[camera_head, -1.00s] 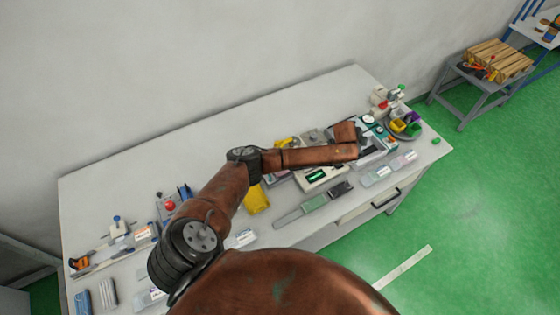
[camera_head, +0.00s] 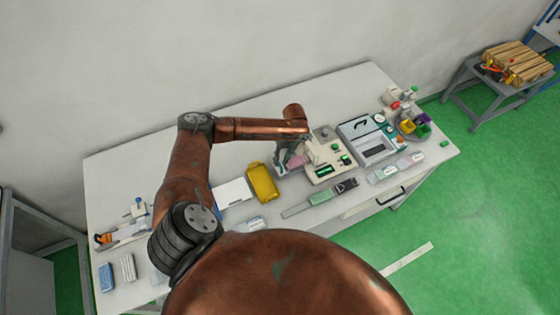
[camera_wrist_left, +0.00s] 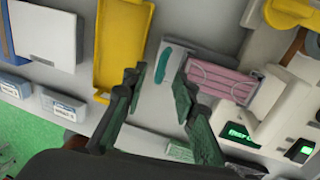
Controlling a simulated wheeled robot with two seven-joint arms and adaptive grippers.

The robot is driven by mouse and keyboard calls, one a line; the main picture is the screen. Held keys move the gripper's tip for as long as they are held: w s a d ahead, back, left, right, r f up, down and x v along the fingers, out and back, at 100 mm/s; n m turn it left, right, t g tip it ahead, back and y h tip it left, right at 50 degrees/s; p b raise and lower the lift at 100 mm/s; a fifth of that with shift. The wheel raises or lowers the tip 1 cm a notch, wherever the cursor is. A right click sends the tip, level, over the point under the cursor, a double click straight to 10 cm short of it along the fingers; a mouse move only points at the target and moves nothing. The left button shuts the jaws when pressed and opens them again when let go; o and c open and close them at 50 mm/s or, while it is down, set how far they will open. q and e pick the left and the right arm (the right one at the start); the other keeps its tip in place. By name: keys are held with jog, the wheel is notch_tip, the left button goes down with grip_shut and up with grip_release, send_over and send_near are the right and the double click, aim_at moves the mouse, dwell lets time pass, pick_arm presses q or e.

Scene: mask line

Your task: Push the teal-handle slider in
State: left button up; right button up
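The teal handle (camera_wrist_left: 162,65) shows in the left wrist view as a short rounded bar on a pale grey slider plate (camera_wrist_left: 158,108). Pink pleated masks (camera_wrist_left: 222,80) lie just right of it, beside a white machine (camera_wrist_left: 285,112) with green lit displays. My left gripper (camera_wrist_left: 158,78) is open, its two dark green fingers apart on either side of the handle in this view. Whether they touch it I cannot tell. In the head view the left gripper (camera_head: 284,154) hangs over the table left of the machine (camera_head: 326,160); the handle is hard to make out there. My right gripper is not in view.
A yellow tray (camera_head: 262,182) and a white box (camera_head: 232,192) stand left of the gripper. A teal and white device (camera_head: 367,138) stands right of the machine, with colored bins (camera_head: 412,126) beyond. The table's back strip (camera_head: 250,112) is clear.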

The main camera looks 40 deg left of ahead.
pick_arm(q)
jog(key=shift+s+a+f, duration=0.1)
jog(key=shift+s+f, duration=0.05)
jog(key=shift+f, duration=0.95)
grip_shut()
